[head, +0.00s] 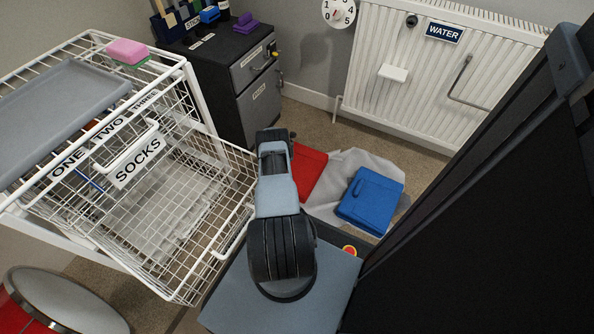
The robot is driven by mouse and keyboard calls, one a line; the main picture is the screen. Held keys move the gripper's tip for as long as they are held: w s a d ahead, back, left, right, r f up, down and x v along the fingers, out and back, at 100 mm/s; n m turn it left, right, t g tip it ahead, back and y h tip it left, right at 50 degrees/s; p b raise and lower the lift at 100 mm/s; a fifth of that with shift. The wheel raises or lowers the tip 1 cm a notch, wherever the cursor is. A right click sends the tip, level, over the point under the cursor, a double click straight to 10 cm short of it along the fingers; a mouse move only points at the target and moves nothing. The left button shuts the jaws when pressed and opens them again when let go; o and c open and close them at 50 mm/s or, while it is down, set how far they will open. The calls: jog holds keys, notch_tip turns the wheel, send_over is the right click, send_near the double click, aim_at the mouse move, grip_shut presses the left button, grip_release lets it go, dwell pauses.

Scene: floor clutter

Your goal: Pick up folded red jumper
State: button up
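The folded red jumper (310,170) lies on a crumpled pale sheet (345,167) on the floor, in the middle of the head view. My own arm hides its left part. A folded blue garment (370,199) lies to its right on the same sheet, with a gap of sheet between them. My arm reaches out over the floor just left of the red jumper. My gripper does not show, so I cannot tell its state or how near it is to the jumper.
A white wire drawer unit (190,90) stands at left, its "SOCKS" drawer pulled out. A grey tray (62,92) and pink-green sponge (128,51) lie on top. A dark cabinet (228,75) stands behind. A radiator (440,70) lines the back wall. A round bin (62,300) is front left.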

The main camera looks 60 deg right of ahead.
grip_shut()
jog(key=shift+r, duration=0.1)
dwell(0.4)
